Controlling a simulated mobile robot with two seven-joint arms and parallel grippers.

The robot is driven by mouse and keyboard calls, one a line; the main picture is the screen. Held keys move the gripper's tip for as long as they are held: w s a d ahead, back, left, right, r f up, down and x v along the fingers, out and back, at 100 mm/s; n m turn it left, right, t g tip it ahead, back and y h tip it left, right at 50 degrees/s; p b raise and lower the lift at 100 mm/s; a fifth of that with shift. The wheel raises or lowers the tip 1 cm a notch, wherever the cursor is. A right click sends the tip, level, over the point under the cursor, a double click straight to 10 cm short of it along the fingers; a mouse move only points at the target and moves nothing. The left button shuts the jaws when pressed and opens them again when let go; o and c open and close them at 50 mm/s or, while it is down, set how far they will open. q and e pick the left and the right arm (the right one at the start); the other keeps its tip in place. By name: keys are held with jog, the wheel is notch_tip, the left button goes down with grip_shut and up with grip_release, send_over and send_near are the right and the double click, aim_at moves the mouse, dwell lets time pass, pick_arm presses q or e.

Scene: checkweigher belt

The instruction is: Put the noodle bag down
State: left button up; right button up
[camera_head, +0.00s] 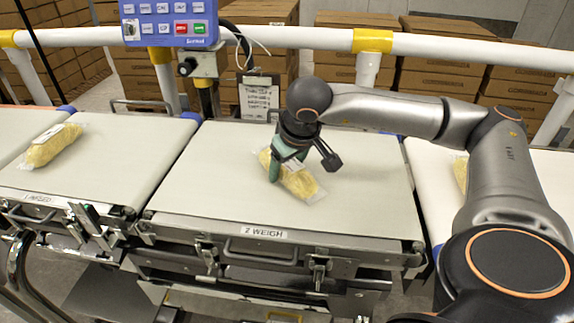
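A clear bag of yellow noodles (303,186) lies at a slant on, or just above, the middle belt marked "2 WEIGH" (210,180). My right gripper (283,164) reaches down over the bag's upper left part, with a greenish finger at its near side. The far finger is mostly hidden, so I cannot tell whether the fingers grip the bag or stand open around it. Any gap between bag and belt is also unclear. My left gripper is not in view.
Another noodle bag (50,146) lies on the left infeed belt (110,160). A third bag (461,172) on the right belt (432,190) is partly hidden by my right arm. A white rail (290,37) and blue control panel (168,22) stand behind. The weigh belt's left part is clear.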

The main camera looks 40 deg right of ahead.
jog(key=o, duration=0.4)
jog(key=shift+r, duration=0.1)
jog(key=shift+r+p, duration=0.3)
jog(key=p+v, duration=0.1)
jog(key=v, duration=0.9)
jog(key=shift+s+a+r+p, duration=0.1)
jog(key=shift+s+r+p, duration=0.05)
jog(key=shift+r+p, duration=0.15)
jog(key=shift+s+r, duration=0.25)
jog(key=shift+r, duration=0.15)
